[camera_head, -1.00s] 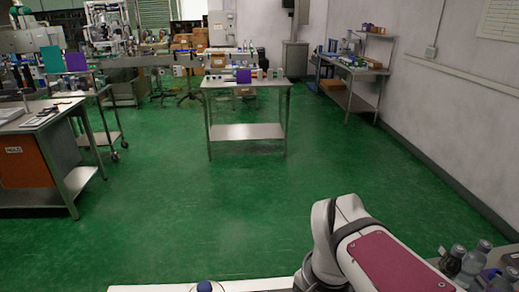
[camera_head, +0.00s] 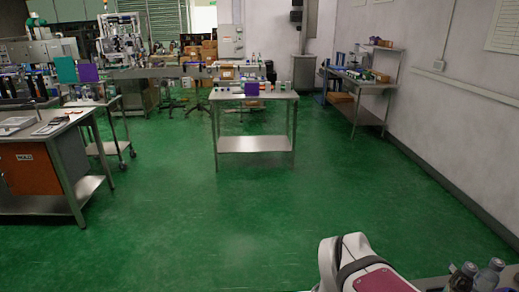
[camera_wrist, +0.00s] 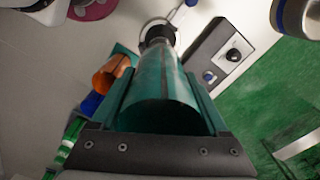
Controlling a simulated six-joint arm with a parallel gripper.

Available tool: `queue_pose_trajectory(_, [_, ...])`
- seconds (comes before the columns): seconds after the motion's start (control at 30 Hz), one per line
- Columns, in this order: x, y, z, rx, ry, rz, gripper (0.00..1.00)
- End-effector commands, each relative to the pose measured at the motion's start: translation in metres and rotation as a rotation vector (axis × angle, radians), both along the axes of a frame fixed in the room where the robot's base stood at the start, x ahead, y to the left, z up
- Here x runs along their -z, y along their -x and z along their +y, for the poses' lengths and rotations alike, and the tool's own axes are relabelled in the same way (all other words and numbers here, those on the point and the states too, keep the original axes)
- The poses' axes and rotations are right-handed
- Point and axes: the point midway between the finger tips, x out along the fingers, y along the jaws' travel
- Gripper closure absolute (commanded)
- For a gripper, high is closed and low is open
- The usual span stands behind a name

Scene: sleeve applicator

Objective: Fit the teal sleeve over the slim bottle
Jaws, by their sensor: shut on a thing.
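In the wrist view, my gripper (camera_wrist: 158,82) is shut on the teal sleeve (camera_wrist: 160,108), which lies lengthwise between the two fingers and points away from the camera. A dark round part (camera_wrist: 157,33) with a pale ring around it shows just past the sleeve's far end. I cannot tell whether this part is the slim bottle's top or a fixture, nor whether it touches the sleeve. The slim bottle cannot be made out for certain. The head view shows only a piece of my arm, not my gripper or the sleeve.
In the wrist view, an orange sleeve (camera_wrist: 108,76), a blue piece (camera_wrist: 92,103) and a green-striped piece (camera_wrist: 72,140) lie left of the fingers. A grey control box (camera_wrist: 215,58) with a knob sits right.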

Motion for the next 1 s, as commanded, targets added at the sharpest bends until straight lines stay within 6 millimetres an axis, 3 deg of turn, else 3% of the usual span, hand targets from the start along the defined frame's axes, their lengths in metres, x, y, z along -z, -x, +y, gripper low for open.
queue_pose_trajectory(0.3, [0.0045,0.0003,0.0001,0.000,0.000,0.001,0.73])
queue_pose_trajectory(0.33, [0.0040,0.0000,0.0001,0.000,-0.001,0.000,0.17])
queue_pose_trajectory(0.43, [0.0039,-0.0001,0.0000,0.000,0.000,0.000,0.00])
queue_pose_trajectory(1.0, [0.0038,-0.0001,0.0000,0.000,0.000,0.000,0.00])
